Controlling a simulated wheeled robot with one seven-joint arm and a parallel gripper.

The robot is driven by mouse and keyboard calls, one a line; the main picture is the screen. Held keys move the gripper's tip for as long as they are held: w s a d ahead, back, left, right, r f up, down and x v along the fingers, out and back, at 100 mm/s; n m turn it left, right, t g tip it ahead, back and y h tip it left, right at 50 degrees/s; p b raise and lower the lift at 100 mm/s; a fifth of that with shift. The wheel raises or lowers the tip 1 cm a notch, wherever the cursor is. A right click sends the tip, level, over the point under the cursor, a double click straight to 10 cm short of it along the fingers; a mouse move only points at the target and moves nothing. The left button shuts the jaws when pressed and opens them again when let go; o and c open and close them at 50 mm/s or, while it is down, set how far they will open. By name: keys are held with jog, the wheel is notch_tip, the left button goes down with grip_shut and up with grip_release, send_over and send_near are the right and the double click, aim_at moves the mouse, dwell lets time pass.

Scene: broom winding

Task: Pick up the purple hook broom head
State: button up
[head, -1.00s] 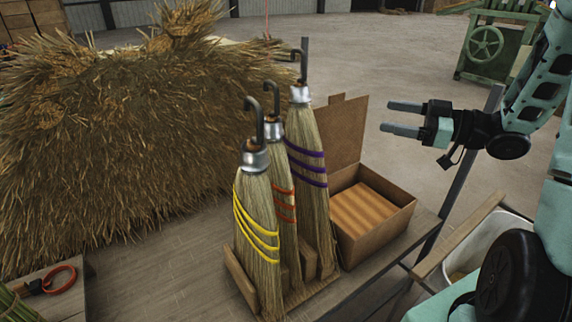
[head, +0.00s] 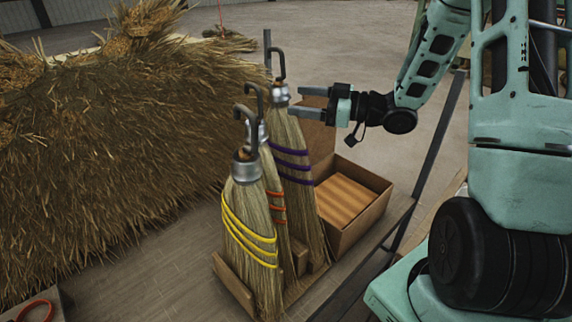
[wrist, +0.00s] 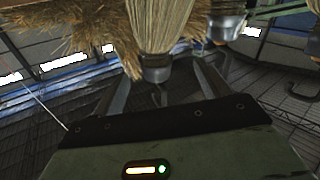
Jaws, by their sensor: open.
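The purple hook broom head (head: 292,152) stands upright with purple bands, a metal collar and a dark hook (head: 277,62) on top. It is the rearmost of three in the row. My gripper (head: 298,100) is open and empty, just right of its collar, with the fingers pointing at it. In the wrist view, a broom collar (wrist: 155,68) lies between the tips of my open fingers (wrist: 160,88), its bands out of view. I cannot tell if the fingers touch it.
The orange-banded (head: 277,205) and yellow-banded (head: 250,240) broom heads stand in front, in a wooden holder (head: 232,285). An open cardboard box (head: 375,220) stands to the right, its raised flap below my gripper. A big straw pile (head: 110,150) fills the left.

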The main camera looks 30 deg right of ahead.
aim_at(280, 97)
jog(key=p+x, duration=0.1)
jog(key=x, duration=0.5)
jog(key=shift+w+f, duration=0.2)
jog(key=shift+w, duration=0.1)
grip_shut()
jog(key=shift+d+r, duration=0.1)
